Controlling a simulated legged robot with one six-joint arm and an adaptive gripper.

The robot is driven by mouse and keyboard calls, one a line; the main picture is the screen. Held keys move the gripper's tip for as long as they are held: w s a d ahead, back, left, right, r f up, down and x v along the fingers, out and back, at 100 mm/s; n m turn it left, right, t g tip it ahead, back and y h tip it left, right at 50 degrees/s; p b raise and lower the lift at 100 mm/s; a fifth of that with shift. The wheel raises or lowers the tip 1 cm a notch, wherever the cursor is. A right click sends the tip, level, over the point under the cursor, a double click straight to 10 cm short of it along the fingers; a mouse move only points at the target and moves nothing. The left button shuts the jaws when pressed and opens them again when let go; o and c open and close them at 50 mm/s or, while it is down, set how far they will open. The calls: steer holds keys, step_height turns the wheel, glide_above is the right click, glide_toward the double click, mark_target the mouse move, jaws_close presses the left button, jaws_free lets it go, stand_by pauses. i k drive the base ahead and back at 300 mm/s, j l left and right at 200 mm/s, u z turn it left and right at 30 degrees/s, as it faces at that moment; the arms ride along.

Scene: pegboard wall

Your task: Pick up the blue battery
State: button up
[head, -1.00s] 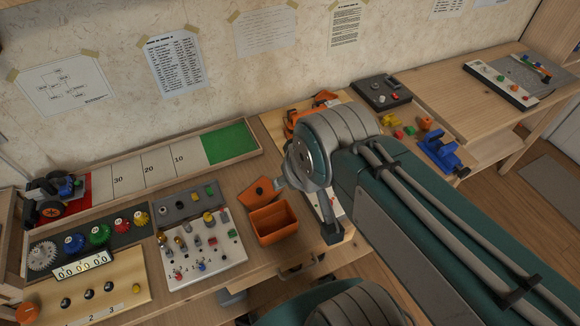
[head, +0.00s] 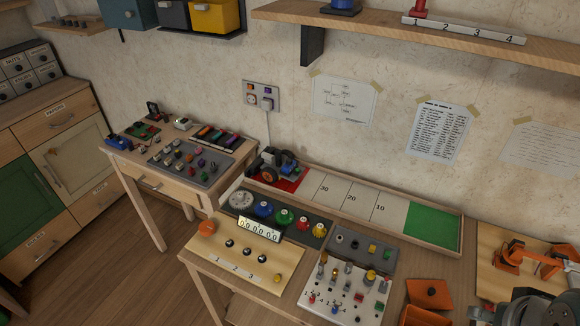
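I cannot make out a blue battery for certain in the head view. A dark rack of small coloured bars (head: 216,138), with red, green and purple among them, lies at the back of the left table; the pieces are too small to identify. A small blue item (head: 118,142) sits at that table's left edge, and I cannot tell what it is. Only a grey part of my own arm shows at the bottom right edge. My gripper is not in view.
The left table (head: 150,172) also bears a grey board (head: 190,160) of small parts. The right workbench holds a wheeled toy vehicle (head: 272,165), a numbered track (head: 355,200), a board of coloured gears (head: 285,217) and an orange box (head: 425,316). Open wooden floor (head: 110,265) lies at the lower left.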

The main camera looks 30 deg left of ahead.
mark_target(290, 164)
steer(key=k+j, duration=0.7)
steer(key=j, duration=0.6)
steer(key=k+j, duration=0.1)
steer(key=j, duration=0.55)
steer(key=i+j, duration=0.75)
